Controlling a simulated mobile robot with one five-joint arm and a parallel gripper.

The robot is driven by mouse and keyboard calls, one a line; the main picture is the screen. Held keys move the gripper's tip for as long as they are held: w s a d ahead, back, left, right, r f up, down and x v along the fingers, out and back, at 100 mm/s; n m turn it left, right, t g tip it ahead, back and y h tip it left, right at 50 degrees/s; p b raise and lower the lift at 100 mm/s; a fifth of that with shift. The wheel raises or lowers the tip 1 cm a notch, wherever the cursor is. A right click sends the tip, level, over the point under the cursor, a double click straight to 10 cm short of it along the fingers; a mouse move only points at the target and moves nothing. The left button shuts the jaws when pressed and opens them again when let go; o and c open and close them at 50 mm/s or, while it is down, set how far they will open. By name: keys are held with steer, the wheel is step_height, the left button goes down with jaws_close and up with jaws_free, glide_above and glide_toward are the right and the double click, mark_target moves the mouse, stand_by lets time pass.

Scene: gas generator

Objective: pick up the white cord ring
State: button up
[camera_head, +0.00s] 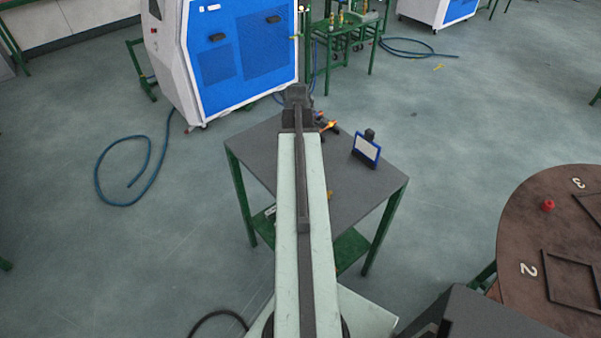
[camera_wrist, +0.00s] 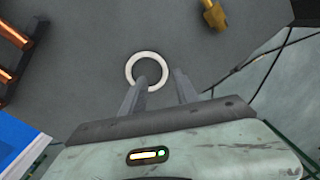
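The white cord ring (camera_wrist: 129,68) lies on the grey table top in the wrist view. My gripper (camera_wrist: 159,76) is open, its two dark fingers apart. The left finger overlaps the lower right part of the ring in the picture; the right finger is to the right of the ring. I cannot tell whether a finger touches it or how high the gripper is. In the head view my gripper (camera_head: 298,92) is at the far end of my arm, over the table's far part. The ring is not visible there.
The small grey table (camera_head: 350,192) with green legs carries a blue-framed panel (camera_head: 366,149) and an orange-and-dark object (camera_head: 327,126). A brass fitting (camera_wrist: 214,15) lies right of the ring. A blue-and-white machine (camera_head: 235,55) stands behind; a round brown table (camera_head: 550,225) is at right.

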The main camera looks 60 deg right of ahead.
steer(key=f+b, duration=0.2)
steer(key=a+f+b, duration=0.1)
steer(key=f+b, duration=0.2)
steer(key=shift+s+f, duration=0.1)
steer(key=shift+a, duration=0.1)
jaws_close()
